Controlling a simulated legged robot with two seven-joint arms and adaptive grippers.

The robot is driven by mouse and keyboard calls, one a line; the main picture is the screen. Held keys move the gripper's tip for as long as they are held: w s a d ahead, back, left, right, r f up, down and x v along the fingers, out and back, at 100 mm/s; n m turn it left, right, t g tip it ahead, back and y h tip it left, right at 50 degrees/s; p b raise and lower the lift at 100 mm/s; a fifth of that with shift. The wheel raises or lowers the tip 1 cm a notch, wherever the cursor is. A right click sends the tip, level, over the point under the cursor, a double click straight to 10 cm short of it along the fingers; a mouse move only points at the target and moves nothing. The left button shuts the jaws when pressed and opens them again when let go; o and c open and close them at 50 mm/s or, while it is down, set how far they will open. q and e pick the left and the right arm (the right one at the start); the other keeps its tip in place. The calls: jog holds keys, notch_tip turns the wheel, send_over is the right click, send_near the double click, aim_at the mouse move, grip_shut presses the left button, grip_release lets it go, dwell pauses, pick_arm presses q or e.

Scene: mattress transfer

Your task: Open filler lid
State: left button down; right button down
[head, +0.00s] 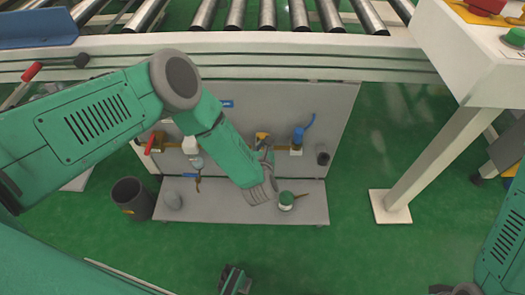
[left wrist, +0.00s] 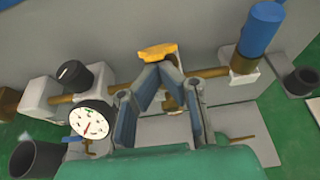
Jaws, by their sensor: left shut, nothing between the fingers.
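A yellow piece (head: 262,137), which may be the filler lid, sits on the brown pipe line along the grey panel. It also shows in the left wrist view (left wrist: 158,52), just past the fingertips. My left gripper (left wrist: 160,72) is shut and empty, its tips close to the yellow piece; I cannot tell whether they touch it. In the head view my left gripper (head: 266,158) is partly hidden by its own wrist. A dark gripper at the bottom edge (head: 235,281) looks like my right one, well away from the panel; its finger opening is unclear.
A blue-handled valve (head: 298,138) and dark cup (head: 322,155) are right of the gripper. A gauge (left wrist: 92,122) and dark knob (left wrist: 75,75) are left. A roller conveyor (head: 250,43) overhangs the panel.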

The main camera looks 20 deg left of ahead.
pick_arm(q)
jog(key=shift+r, duration=0.15)
pick_arm(e)
jog(key=shift+r, duration=0.15)
pick_arm(q)
jog(key=shift+r+g+p, duration=0.1)
jog(key=shift+g+p, duration=0.2)
jog(key=shift+p, duration=0.1)
pick_arm(e)
jog(key=shift+r, duration=0.2)
